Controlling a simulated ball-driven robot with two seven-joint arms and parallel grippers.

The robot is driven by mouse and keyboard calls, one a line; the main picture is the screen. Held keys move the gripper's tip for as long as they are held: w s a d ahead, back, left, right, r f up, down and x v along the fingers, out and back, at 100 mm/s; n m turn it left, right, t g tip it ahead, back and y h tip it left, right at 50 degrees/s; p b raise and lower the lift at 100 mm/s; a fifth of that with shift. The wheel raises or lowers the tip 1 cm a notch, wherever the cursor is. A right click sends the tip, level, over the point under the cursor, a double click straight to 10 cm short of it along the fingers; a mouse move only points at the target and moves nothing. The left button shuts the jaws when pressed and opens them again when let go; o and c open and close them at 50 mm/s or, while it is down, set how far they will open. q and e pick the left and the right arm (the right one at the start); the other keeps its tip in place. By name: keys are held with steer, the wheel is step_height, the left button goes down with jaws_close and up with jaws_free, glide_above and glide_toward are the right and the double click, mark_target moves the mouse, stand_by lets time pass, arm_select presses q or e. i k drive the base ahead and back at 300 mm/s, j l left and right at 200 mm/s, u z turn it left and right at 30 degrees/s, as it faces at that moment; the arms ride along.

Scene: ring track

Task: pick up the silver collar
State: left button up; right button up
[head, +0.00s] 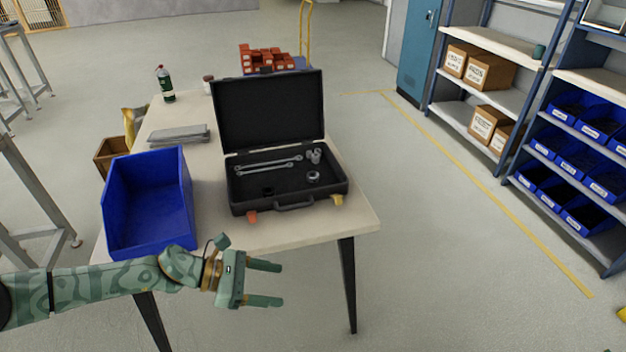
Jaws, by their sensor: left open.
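The silver collar (313,177) looks like a small silver ring lying in the front right part of an open black case (285,192). The case stands on the table with its lid raised at the back. My left gripper (282,283) is open and empty. In the picture it is below the case, off the table's front edge, with its fingers pointing right. It is apart from the collar. My right gripper is not in view.
Two wrenches (268,165), small silver parts (314,156) and a dark piece (267,191) share the case. A blue bin (150,205) stands left of it on the table (352,215). Shelves (490,95) stand at the right. The floor between is clear.

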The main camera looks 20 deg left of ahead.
mark_target(312, 177)
steer(key=i+j, duration=1.1)
steer(key=i, duration=0.2)
